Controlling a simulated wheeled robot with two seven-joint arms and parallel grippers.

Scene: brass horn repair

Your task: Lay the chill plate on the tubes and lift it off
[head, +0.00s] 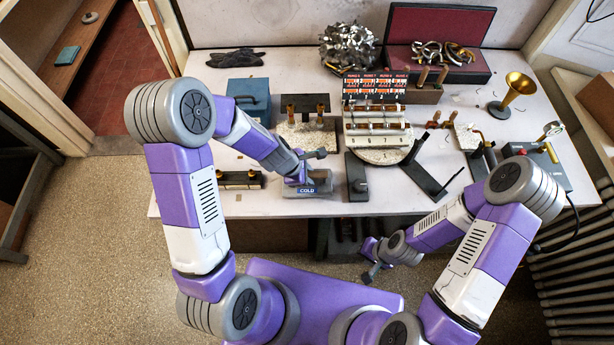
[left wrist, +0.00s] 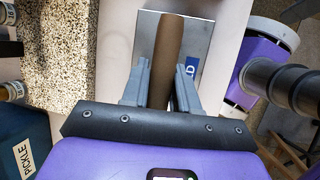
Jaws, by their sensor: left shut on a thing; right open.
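The chill plate (head: 317,189), a grey metal slab with a blue COLD label, is near the front edge of the bench. My left gripper (head: 301,172) is shut on its brown rod-like handle, which shows between the fingers in the left wrist view (left wrist: 168,62). I cannot tell whether the plate touches the bench or hangs just above it. The tubes (head: 378,124) lie in horizontal rows on a pale round stand (head: 378,156), to the right of and behind the plate. My right gripper (head: 371,273) is open and empty, in front of the bench and low.
A dark upright bracket (head: 356,177) stands between the plate and the stand. A long dark bar (head: 426,181) lies right of it. A speckled block (head: 308,138) with fittings is behind the plate. A blue PICKLE box (head: 249,97) and brass horn bell (head: 514,92) stand farther back.

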